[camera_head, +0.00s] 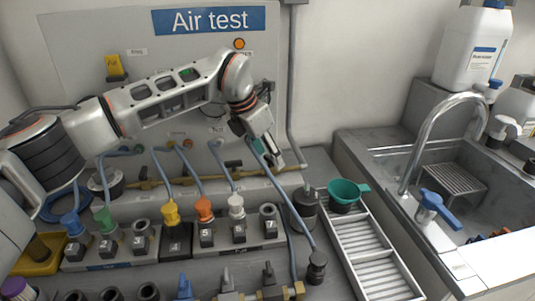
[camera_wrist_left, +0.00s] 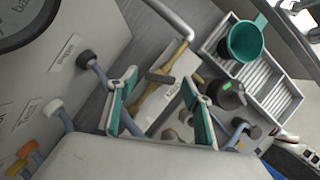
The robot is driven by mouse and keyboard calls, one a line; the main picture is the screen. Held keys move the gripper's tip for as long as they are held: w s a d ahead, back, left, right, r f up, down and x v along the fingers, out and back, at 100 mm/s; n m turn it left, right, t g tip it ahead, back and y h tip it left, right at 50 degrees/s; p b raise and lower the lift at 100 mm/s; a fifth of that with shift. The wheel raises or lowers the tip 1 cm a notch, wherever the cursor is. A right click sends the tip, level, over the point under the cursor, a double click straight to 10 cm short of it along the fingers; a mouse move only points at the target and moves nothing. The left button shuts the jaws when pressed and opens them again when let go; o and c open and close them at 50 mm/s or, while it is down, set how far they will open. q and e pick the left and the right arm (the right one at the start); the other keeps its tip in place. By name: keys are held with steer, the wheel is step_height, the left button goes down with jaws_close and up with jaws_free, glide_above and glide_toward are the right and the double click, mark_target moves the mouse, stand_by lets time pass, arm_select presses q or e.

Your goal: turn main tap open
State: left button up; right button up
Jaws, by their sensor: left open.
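A brass pipe (camera_head: 200,176) runs along the base of the grey panel, and a small tap with a dark lever handle (camera_head: 233,164) sits on it. In the left wrist view the brass pipe (camera_wrist_left: 178,80) and a dark lever handle (camera_wrist_left: 160,76) show beyond the gap between my fingers. I cannot tell from a label which tap is the main one. My left gripper (camera_head: 277,158) is open and empty, in front of the panel and to the right of that handle. Its two teal-padded fingers (camera_wrist_left: 160,100) stand apart, touching nothing visible. My right gripper is in neither view.
Numbered sockets (camera_head: 240,249) with coloured hose plugs stand below the pipe. A dark cylinder (camera_head: 304,208), a teal cup (camera_head: 343,193) and a slatted white tray (camera_head: 370,262) are to the right. Beyond is a sink (camera_head: 400,160) with a blue-handled tap (camera_head: 440,208). Hoses hang near my arm.

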arm_select(q)
steer(key=c, duration=1.1)
